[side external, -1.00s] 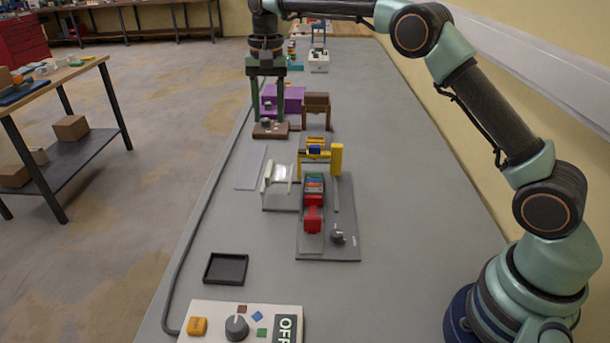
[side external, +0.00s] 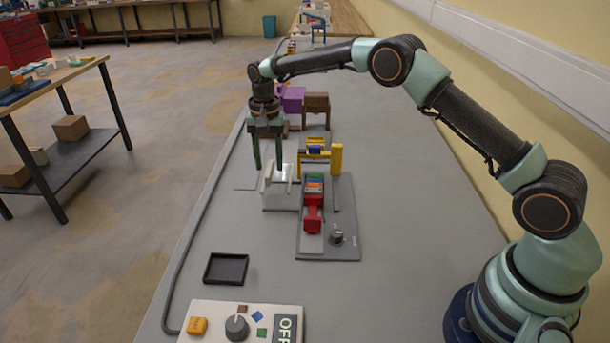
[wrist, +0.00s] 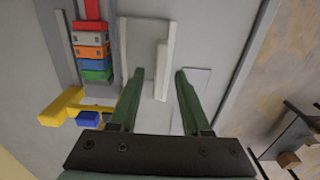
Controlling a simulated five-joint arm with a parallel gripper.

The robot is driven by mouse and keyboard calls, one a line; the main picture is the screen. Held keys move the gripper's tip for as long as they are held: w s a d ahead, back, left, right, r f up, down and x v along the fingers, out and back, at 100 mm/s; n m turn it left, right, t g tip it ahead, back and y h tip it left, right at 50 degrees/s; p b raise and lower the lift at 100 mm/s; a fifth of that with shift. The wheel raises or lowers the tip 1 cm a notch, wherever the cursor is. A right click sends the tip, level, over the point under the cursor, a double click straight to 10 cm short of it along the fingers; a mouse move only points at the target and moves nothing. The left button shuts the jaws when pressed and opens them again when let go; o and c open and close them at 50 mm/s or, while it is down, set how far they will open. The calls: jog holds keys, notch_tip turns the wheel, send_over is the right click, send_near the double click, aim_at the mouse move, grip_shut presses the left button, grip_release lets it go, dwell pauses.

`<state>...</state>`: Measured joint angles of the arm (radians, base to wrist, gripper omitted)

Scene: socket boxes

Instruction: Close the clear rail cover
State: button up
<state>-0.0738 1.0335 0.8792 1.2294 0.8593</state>
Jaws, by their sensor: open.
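The clear rail cover (side external: 278,188) is a pale see-through frame with a white bar, beside the rail on its left in the side view. It appears to stand open, away from the coloured modules (side external: 313,186). In the wrist view the white bar (wrist: 162,70) lies between my fingertips, and the modules (wrist: 94,58) are to its left, uncovered. My gripper (side external: 268,167) points down over the cover, fingers apart and empty. The wrist view shows my gripper (wrist: 158,75) open too. I cannot tell whether a finger touches the bar.
A yellow bracket (side external: 335,158) stands behind the modules, and a dark knob (side external: 336,237) sits on the grey base plate. A black tray (side external: 226,268) and a control box (side external: 245,325) are nearer the camera. Purple (side external: 291,98) and brown (side external: 315,105) fixtures stand behind.

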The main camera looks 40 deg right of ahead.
jog(key=shift+f, duration=0.55)
grip_shut()
jog(key=shift+r, duration=0.1)
dwell(1.0)
